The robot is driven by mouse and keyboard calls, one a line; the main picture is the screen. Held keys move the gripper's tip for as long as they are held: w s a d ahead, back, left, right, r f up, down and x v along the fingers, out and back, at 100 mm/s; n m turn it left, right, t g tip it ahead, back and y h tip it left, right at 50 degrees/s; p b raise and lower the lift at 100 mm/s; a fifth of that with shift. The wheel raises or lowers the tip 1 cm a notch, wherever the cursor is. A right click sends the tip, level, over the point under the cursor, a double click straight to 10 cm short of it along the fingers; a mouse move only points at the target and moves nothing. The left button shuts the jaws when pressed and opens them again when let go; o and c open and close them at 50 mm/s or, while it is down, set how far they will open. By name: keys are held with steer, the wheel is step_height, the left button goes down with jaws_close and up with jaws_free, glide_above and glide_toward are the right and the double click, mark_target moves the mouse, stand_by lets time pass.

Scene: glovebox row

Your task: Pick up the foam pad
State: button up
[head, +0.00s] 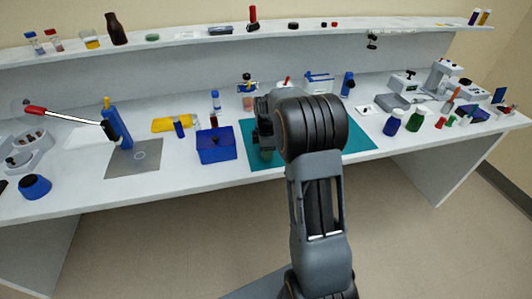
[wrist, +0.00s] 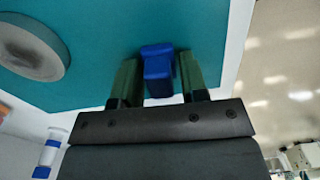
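A small blue block (wrist: 158,70) is between the two green fingers of my gripper (wrist: 158,85) in the wrist view. It nearly fills the gap, but I cannot tell whether the fingers press on it or whether it rests on the mat. It may be the foam pad; no label shows. The teal mat (wrist: 95,60) lies beyond it and also shows in the head view (head: 350,145). In the head view my gripper (head: 264,150) is over the left part of this mat, largely hidden by my arm, and the blue block cannot be made out there.
A round grey disc (wrist: 32,48) is on the mat, left in the wrist view. A blue box (head: 216,146) stands left of the mat in the head view. A blue stand with a red-tipped lever (head: 118,125) is further left. Small bottles (head: 392,124) stand right.

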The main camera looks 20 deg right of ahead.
steer(key=c, duration=0.6)
steer(key=shift+o, duration=0.2)
steer(key=shift+r, duration=0.1)
steer(key=shift+r, duration=0.55)
step_height(320, 180, up, 2)
steer(key=shift+s+r, duration=0.1)
steer(key=shift+r, duration=0.1)
steer(key=s+r, duration=0.9)
steer(key=s, duration=0.5)
steer(key=shift+r+b, duration=0.2)
steer(key=shift+b, duration=0.2)
